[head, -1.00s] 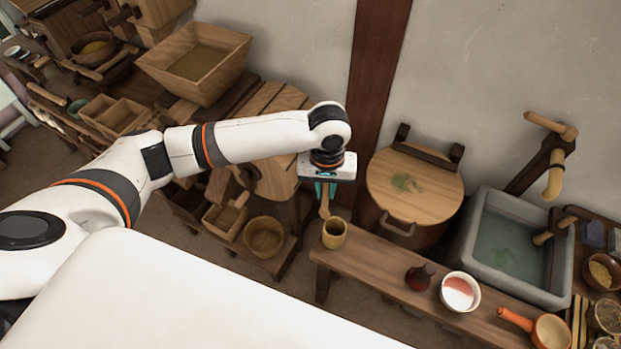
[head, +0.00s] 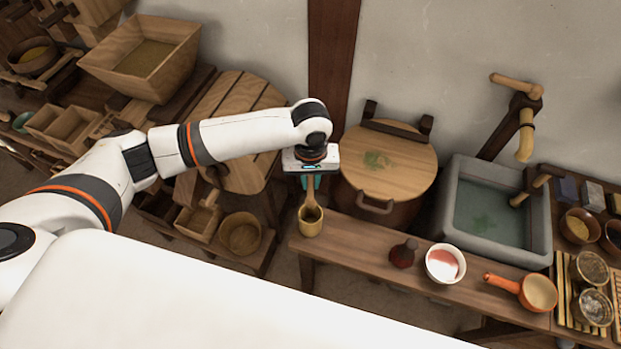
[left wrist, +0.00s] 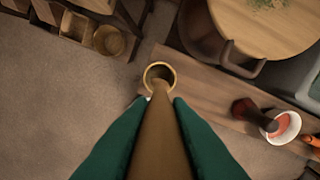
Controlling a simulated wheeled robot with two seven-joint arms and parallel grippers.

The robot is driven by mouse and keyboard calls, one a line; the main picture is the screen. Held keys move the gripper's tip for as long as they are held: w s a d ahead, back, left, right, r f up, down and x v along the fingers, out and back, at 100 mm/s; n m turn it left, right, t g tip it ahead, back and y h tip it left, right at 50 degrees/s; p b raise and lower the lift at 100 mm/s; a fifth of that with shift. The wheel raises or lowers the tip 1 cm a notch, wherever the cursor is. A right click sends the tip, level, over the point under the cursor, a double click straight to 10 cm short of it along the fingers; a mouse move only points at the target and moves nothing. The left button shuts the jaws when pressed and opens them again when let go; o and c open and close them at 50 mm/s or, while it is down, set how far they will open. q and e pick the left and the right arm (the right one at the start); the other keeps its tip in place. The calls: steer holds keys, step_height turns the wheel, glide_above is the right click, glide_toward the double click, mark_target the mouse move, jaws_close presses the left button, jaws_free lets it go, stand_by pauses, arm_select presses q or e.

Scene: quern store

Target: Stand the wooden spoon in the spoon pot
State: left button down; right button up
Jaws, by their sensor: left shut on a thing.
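My left gripper (head: 311,183) points down and is shut on the wooden spoon (head: 309,199). The spoon hangs below the teal fingers, roughly upright. In the left wrist view the spoon (left wrist: 160,130) runs from between the two green fingers toward the pot. The spoon pot (head: 311,229) is a small tan cup at the left end of the wooden bench. Its round rim also shows in the left wrist view (left wrist: 160,64). The spoon's lower end overlaps the pot's mouth in both views. I cannot tell whether it is inside or just above. My right gripper is not in view.
On the bench (head: 355,238), a dark red jug (head: 403,254), a white bowl (head: 445,264) with pink contents and an orange-handled pan (head: 535,292) stand right of the pot. A lidded wooden tub (head: 395,165) and a stone sink (head: 450,200) stand behind it.

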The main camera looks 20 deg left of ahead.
mark_target(311, 198)
arm_select(q)
steer(key=shift+f+b, duration=1.15)
steer(key=shift+b, duration=0.15)
steer(key=shift+f, duration=0.2)
steer(key=shift+f+b, duration=0.65)
steer(key=shift+f, duration=2.5)
steer(key=c, duration=1.3)
jaws_free()
steer(key=shift+o, duration=0.2)
